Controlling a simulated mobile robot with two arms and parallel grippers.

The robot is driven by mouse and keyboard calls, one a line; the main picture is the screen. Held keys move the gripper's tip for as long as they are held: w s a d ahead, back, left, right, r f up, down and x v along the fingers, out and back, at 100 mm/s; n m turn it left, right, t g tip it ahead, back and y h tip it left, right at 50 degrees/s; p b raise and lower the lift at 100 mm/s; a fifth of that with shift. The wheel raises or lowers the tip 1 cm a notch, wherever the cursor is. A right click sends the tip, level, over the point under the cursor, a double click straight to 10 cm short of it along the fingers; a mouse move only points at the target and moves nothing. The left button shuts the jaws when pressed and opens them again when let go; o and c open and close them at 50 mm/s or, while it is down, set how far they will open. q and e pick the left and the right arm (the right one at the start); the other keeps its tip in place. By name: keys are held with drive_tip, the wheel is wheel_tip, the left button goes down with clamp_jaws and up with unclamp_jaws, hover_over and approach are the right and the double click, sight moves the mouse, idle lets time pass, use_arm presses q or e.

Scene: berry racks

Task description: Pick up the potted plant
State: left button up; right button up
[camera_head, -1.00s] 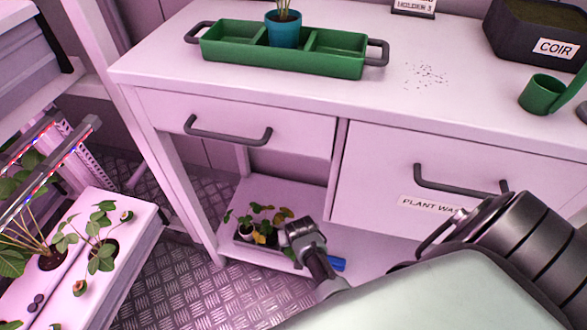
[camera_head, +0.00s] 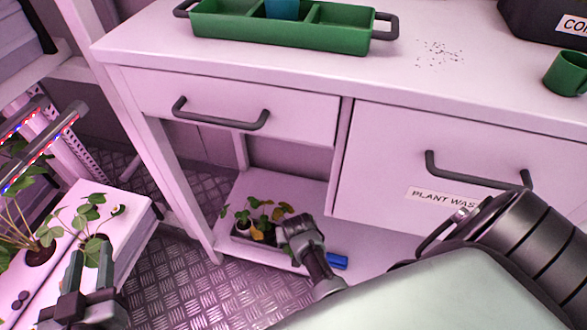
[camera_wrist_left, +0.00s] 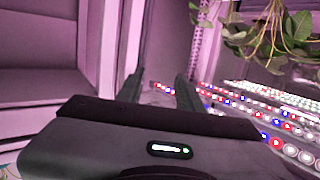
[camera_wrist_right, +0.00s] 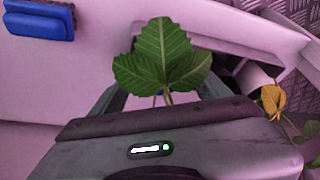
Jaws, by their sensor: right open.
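Small leafy plants (camera_head: 262,212) stand in a dark tray on the low shelf under the bench, one in a small white pot (camera_head: 242,228). My right gripper (camera_head: 293,226) is beside the tray's right end, pointing down at the plants. In the right wrist view its fingers (camera_wrist_right: 162,95) are apart, with a three-part green leaf (camera_wrist_right: 160,58) showing between and beyond them; this plant's base is hidden. A white pot (camera_wrist_right: 256,76) and a yellow leaf (camera_wrist_right: 273,98) lie to the right there. My left gripper (camera_head: 91,256) is open and empty, in front of the white plant rack.
A blue object (camera_head: 338,262) lies on the low shelf (camera_head: 315,285) right of the tray. The bench with shut drawers (camera_head: 235,105) hangs over it. On top are a green tray (camera_head: 340,40) holding a blue pot (camera_head: 282,8), and a green mug (camera_head: 566,73). The left rack (camera_head: 135,210) holds strawberry plants.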

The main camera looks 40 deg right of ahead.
use_arm(q)
drive_tip(key=shift+w+d+r+t, duration=0.1)
drive_tip(key=shift+d+r+t, duration=0.05)
drive_tip(key=shift+r+t, duration=0.3)
drive_tip(key=shift+w+d+r+t, duration=0.1)
drive_tip(key=shift+w+r+t, duration=0.1)
drive_tip(key=shift+r, duration=0.4)
drive_tip(key=shift+w+d+r+t, duration=0.1)
drive_tip(key=shift+d+r+t, duration=0.05)
drive_tip(key=shift+r+t, duration=0.3)
use_arm(e)
drive_tip(key=shift+w+f, duration=0.15)
drive_tip(key=shift+f, duration=0.1)
drive_tip(key=c, duration=1.5)
